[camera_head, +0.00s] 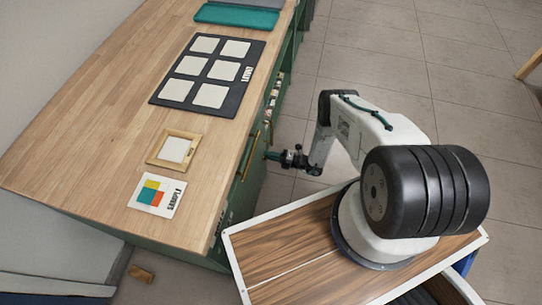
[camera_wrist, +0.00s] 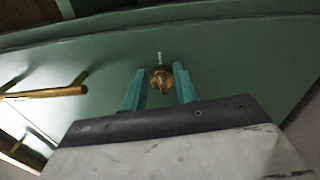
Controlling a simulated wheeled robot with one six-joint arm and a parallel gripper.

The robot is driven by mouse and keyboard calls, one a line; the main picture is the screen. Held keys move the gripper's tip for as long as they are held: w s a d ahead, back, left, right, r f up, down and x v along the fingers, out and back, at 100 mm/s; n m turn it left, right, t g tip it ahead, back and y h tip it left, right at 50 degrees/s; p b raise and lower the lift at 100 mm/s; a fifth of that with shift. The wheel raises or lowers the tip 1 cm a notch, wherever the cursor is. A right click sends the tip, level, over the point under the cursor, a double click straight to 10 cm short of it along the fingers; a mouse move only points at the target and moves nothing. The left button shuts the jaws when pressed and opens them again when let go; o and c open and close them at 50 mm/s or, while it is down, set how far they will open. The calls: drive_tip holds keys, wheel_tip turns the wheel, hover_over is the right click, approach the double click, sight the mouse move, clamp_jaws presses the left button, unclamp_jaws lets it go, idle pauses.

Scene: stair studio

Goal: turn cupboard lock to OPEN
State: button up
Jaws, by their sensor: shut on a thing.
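The cupboard lock is a small brass knob (camera_wrist: 162,82) on the green cupboard front (camera_wrist: 225,60) in the wrist view. A short pale mark (camera_wrist: 159,57) shows on the panel just above it. My gripper (camera_wrist: 160,75) has its two teal fingers on either side of the knob, shut on it. The lettering around the lock is too small to read. In the head view my gripper (camera_head: 270,155) reaches the green front of the cupboard (camera_head: 245,190) below the wooden top; the lock is hidden there.
A brass bar handle (camera_wrist: 45,92) sticks out left of the lock. The wooden worktop (camera_head: 110,110) carries a black board with pale squares (camera_head: 225,88), a small wooden frame (camera_head: 155,160), a SAMPLE card (camera_head: 142,205) and a teal tray (camera_head: 235,17). A wooden block (camera_head: 141,273) lies on the floor.

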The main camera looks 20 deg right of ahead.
drive_tip(key=shift+s+a, duration=0.1)
idle(0.3)
drive_tip(key=o, duration=1)
drive_tip(key=shift+c, duration=0.2)
drive_tip(key=v, duration=0.8)
